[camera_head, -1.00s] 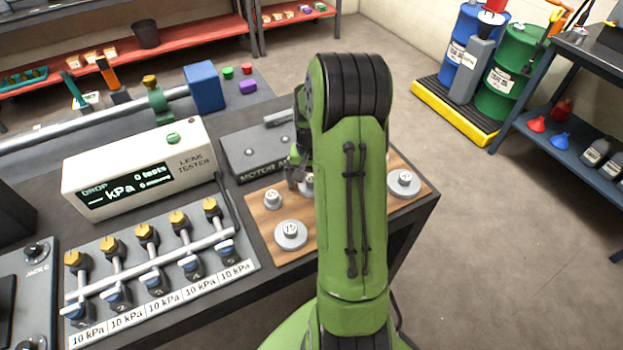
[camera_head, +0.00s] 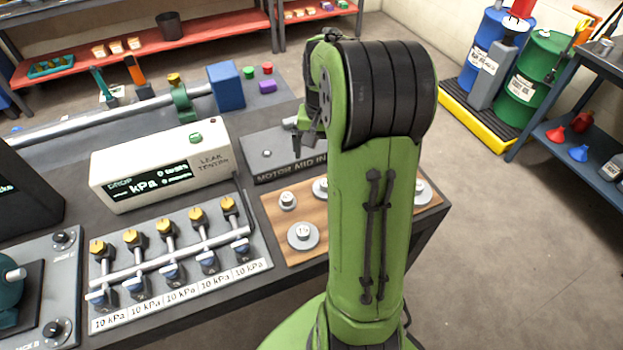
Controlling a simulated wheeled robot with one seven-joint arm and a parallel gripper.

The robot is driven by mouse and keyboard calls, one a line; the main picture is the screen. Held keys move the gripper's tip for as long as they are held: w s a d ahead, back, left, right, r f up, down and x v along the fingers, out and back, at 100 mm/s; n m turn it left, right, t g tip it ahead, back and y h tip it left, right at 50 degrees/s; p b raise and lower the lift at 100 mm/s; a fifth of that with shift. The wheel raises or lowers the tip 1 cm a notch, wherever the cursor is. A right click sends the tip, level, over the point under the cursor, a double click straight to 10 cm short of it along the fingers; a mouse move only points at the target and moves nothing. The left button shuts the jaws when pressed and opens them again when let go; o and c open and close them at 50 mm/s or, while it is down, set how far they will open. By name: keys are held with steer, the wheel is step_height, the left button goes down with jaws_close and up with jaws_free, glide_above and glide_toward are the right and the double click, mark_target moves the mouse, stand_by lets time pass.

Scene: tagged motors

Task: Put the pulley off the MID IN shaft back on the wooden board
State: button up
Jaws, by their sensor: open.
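The wooden board (camera_head: 271,213) lies on the bench with several grey pulleys on it. A large pulley (camera_head: 303,237) is at its front left and a small pulley (camera_head: 287,200) is behind it. Another pulley (camera_head: 320,189) is partly hidden by my arm, and one more (camera_head: 423,191) shows at the right. The grey motor block (camera_head: 270,166), lettered "MOTOR MID IN", stands behind the board. My gripper (camera_head: 304,140) is open over the motor block, partly hidden by my arm. I see nothing between its fingers. I cannot make out a pulley on the motor's shaft.
The white leak tester (camera_head: 160,165) stands left of the motor block. A valve manifold (camera_head: 180,262) with several yellow knobs is left of the board. A blue block (camera_head: 226,86) stands farther back. The bench's right edge runs close beside the board.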

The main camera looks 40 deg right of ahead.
steer(key=s+a+r+n+t, duration=0.25)
steer(key=a+r, duration=0.35)
steer(key=a, duration=0.3)
steer(key=s+a+r+n+t, duration=0.2)
steer(key=s+a+n, duration=0.4)
steer(key=s+a, duration=0.6)
steer(key=shift+s+r+n+t, duration=0.2)
steer(key=shift+s+n+t, duration=0.15)
steer(key=shift+s+t, duration=0.15)
